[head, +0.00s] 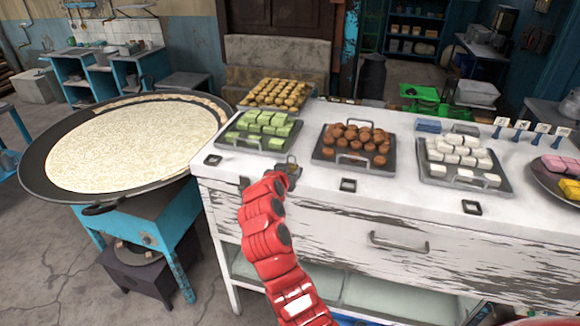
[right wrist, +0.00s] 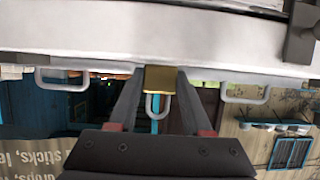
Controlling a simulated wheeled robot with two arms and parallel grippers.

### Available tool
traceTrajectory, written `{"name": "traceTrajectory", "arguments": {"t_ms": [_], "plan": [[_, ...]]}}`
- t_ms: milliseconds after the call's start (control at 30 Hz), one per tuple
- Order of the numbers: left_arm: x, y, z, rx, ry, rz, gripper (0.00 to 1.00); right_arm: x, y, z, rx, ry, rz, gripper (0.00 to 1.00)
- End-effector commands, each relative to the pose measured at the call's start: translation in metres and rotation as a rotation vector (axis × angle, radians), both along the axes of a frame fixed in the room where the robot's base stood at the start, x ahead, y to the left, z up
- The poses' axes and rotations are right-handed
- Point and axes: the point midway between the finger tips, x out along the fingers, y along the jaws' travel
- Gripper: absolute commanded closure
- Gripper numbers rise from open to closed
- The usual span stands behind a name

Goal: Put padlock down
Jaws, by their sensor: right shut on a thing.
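The padlock (right wrist: 159,79) has a brass-coloured body and a grey shackle and shows in the middle of the right wrist view. My right gripper (right wrist: 157,103) is shut on it, with one finger on each side. In the head view my right gripper (head: 287,170) is at the white counter (head: 400,203), in front of the gap between the green-sweets tray and the brown-sweets tray. The padlock is very small there and partly hidden by the gripper. I cannot tell whether it touches the counter top. My left gripper is not in view.
Trays of green sweets (head: 262,124), brown balls (head: 355,140) and white cubes (head: 461,155) stand on the counter. Small dark square frames (head: 348,185) lie along its front edge. A large round pan (head: 130,140) stands to the left.

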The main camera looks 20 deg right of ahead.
Motion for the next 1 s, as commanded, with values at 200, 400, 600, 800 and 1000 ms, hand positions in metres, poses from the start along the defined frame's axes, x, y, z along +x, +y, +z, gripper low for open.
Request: {"name": "traceTrajectory", "arguments": {"t_ms": [200,400,600,800,1000], "plan": [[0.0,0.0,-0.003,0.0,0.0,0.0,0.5,0.0,0.0,-0.001,0.0,-0.001,0.0,1.0],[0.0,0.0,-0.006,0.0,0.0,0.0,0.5,0.0,0.0,-0.003,0.001,-0.001,0.0,0.4],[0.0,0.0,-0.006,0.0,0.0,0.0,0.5,0.0,0.0,-0.003,0.0,0.0,-0.001,0.21],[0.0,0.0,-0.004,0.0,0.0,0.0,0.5,0.0,0.0,-0.002,0.0,0.0,-0.001,0.21],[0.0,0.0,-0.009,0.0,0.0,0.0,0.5,-0.01,0.007,0.002,0.0,-0.002,0.0,0.21]]}}
